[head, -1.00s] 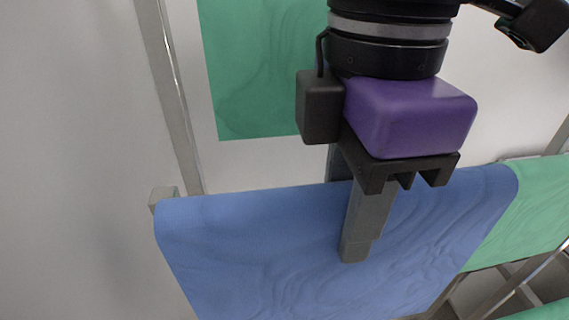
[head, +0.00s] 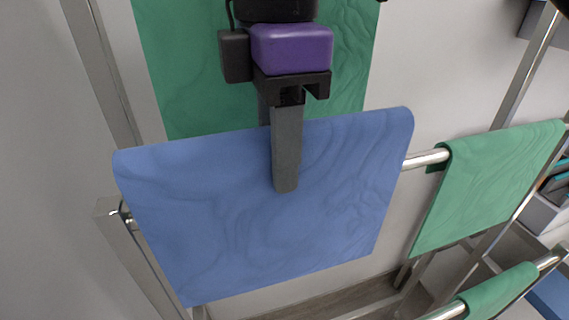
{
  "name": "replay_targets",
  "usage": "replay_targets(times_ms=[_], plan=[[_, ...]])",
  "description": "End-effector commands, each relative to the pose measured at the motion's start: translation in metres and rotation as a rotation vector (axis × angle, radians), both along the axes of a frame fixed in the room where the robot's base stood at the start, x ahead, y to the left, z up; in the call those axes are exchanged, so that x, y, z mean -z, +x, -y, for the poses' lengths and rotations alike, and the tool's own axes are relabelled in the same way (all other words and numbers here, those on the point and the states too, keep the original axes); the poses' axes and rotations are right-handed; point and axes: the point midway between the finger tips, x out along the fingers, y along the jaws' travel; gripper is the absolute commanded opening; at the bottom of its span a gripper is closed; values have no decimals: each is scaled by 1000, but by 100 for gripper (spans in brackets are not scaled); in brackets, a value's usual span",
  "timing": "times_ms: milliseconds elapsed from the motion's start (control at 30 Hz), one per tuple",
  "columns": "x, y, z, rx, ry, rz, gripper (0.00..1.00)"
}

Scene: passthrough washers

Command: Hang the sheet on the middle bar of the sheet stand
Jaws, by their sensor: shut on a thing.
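A blue sheet (head: 220,240) hangs flat below my gripper in the head view, its top edge folded over. My gripper (head: 285,185) is shut on the blue sheet near the middle of its top edge, with one finger in front and the other behind. A metal bar (head: 425,159) of the sheet stand (head: 105,80) shows to the right of the blue sheet. The sheet hides the rest of that bar, so I cannot tell whether the sheet rests on it.
A green sheet (head: 490,185) hangs on the right part of the same bar. Another green sheet (head: 190,75) hangs behind my gripper, higher up. A lower bar (head: 445,312) carries a green sheet (head: 500,290) at the bottom right. A shelf with items stands at the far right.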

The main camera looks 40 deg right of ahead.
Motion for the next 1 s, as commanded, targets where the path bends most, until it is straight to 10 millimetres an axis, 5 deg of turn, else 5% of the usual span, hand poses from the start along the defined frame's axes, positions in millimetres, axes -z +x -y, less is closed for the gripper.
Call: replay_targets(times_ms=[1000], plan=[[64,7,2,0,1,-1,0]])
